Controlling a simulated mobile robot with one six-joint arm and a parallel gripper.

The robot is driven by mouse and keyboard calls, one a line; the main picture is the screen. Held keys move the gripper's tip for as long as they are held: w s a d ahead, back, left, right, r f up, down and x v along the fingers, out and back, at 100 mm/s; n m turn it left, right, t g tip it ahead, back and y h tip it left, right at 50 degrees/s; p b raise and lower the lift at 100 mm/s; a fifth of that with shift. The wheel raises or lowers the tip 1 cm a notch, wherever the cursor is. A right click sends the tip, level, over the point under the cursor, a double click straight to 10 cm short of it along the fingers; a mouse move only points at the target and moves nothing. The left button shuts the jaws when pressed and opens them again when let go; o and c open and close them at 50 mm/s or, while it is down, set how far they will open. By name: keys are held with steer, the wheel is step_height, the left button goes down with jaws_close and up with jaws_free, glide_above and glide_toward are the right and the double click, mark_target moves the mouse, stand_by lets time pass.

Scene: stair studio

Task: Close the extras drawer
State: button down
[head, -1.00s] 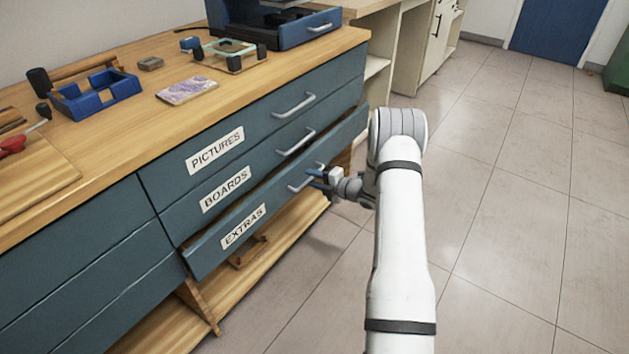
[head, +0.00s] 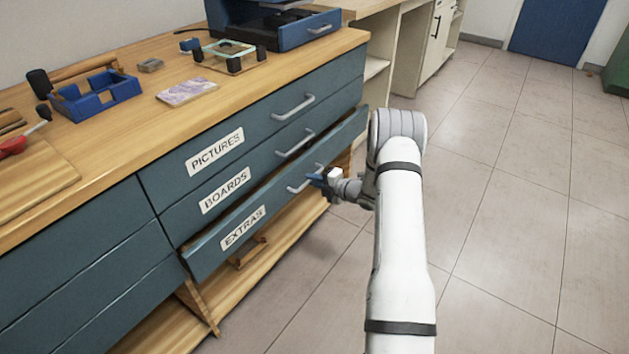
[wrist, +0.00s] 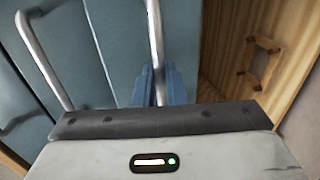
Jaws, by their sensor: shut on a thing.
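The extras drawer (head: 275,205) is the lowest of the three labelled blue drawers. Its front stands out from the cabinet by a small amount, with a dark gap above it. Its silver bar handle (head: 296,187) runs along the right part of the front. My gripper (head: 316,179) is at the right end of this handle, shut on it. In the wrist view my blue fingers (wrist: 162,85) are around the handle bar (wrist: 154,40). The exact contact is partly hidden by the gripper body.
The pictures drawer (head: 250,125) and boards drawer (head: 255,165) above look shut. The worktop (head: 120,130) holds a blue holder (head: 95,98), a patterned tile (head: 187,92) and a machine (head: 305,30). A wooden shelf (head: 280,240) lies below. The tiled floor (head: 510,220) at right is clear.

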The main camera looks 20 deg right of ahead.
steer(key=x, duration=0.3)
steer(key=shift+w+a+r, duration=0.25)
steer(key=shift+w+r, duration=0.05)
steer(key=shift+w, duration=0.05)
steer(key=shift+w+a+r, duration=0.1)
steer(key=shift+w, duration=0.05)
steer(key=c, duration=1.5)
jaws_free()
steer(key=p, duration=0.2)
glide_toward(303, 174)
steer(key=shift+x, duration=0.8)
